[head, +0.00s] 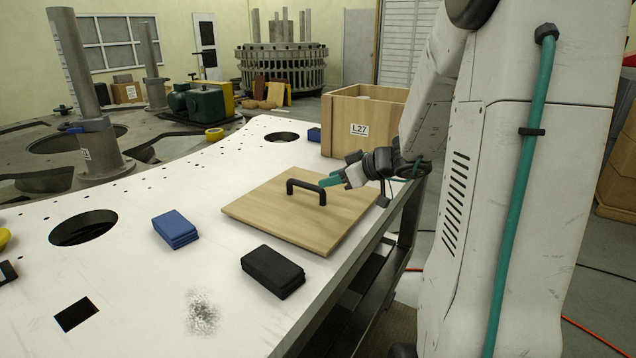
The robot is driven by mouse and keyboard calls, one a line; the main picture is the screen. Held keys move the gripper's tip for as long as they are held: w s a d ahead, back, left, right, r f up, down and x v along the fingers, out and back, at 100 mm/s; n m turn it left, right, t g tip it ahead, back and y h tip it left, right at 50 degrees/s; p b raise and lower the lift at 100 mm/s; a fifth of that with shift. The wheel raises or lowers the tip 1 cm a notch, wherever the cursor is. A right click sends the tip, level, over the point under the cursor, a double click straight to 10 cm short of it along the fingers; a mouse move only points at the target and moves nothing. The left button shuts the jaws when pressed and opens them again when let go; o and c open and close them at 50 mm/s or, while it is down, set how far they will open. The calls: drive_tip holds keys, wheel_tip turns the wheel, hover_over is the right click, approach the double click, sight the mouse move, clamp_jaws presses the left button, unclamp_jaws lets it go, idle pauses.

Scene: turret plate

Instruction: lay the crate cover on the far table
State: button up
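The crate cover (265,218) is a flat square wooden panel with a black arched handle (305,185) on top. It lies flat on the white table (140,260) near its right edge. My gripper (328,182), with teal fingers, reaches in from the right at the handle's right end. The fingers overlap the handle's edge in the picture; I cannot tell whether they touch it or how far apart they are. A wooden crate (345,118) labelled L27 stands open-topped at the back right, beyond the cover, with something pale inside.
Blue pads (175,229) and black pads (272,270) lie left and in front of the cover. The table has round holes (84,227) and a dark square (76,314). A grey post (80,90) rises at left. My arm hides much of the right side.

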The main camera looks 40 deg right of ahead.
drive_tip(key=s+a+r+g+y, duration=0.1)
drive_tip(key=s+a+r+g, duration=0.15)
drive_tip(key=s+a, duration=0.45)
drive_tip(key=s+a+r+g+y, duration=0.2)
drive_tip(key=s+a+g, duration=0.2)
drive_tip(key=a, duration=0.8)
drive_tip(key=s+a+m+g+h, duration=0.3)
drive_tip(key=s+h, duration=0.4)
drive_tip(key=s, duration=0.9)
drive_tip(key=shift+f+m, duration=0.35)
drive_tip(key=shift+m, duration=0.15)
drive_tip(key=shift+a+g, duration=0.1)
drive_tip(key=shift+g, duration=0.15)
